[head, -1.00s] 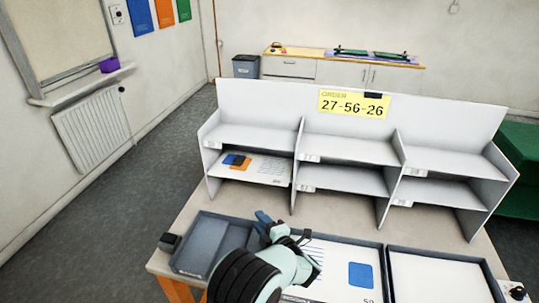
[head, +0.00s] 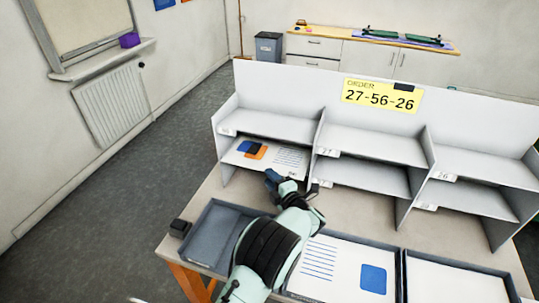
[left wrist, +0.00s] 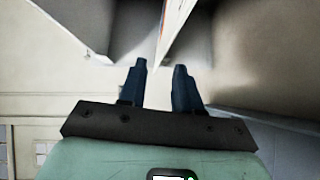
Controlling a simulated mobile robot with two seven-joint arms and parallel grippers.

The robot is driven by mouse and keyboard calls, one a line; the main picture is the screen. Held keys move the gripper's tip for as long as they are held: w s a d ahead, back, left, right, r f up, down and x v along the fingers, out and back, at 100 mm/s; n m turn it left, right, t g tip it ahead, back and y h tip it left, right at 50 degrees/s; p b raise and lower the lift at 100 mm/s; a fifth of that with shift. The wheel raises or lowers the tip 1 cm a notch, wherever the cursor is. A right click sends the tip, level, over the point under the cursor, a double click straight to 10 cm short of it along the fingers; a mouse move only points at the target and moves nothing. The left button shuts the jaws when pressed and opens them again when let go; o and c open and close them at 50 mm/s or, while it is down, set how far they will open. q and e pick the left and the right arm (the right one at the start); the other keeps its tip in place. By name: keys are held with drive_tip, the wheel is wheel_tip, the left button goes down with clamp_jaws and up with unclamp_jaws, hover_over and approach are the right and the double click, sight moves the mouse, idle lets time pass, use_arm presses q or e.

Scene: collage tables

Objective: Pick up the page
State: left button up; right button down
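A printed page (head: 257,156) with dark blue and orange squares and lines of text lies in the lower left compartment of the grey sorting shelf (head: 290,93). My left gripper (head: 274,177) is at the front edge of that compartment, by the page's near right side. In the left wrist view the gripper (left wrist: 160,66) is open, with a gap between its two dark fingers. The page (left wrist: 174,28) shows there almost edge-on, beyond the fingertips and roughly in line with the gap. I cannot tell if it touches them. My right gripper is not in view.
A yellow order sign (head: 382,95) reads 27-56-26. In front of the shelf stand an empty-looking grey tray (head: 207,262), a tray with a lined, blue-square page (head: 340,272), and a tray with a blank-looking page (head: 450,282). The other visible compartments look empty.

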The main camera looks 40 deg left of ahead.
use_arm(q)
drive_tip(key=p+x, duration=0.1)
drive_tip(key=x, duration=0.4)
drive_tip(key=shift+w+d+f, duration=0.15)
drive_tip(key=shift+w, duration=0.05)
clamp_jaws()
drive_tip(key=shift+s, duration=0.1)
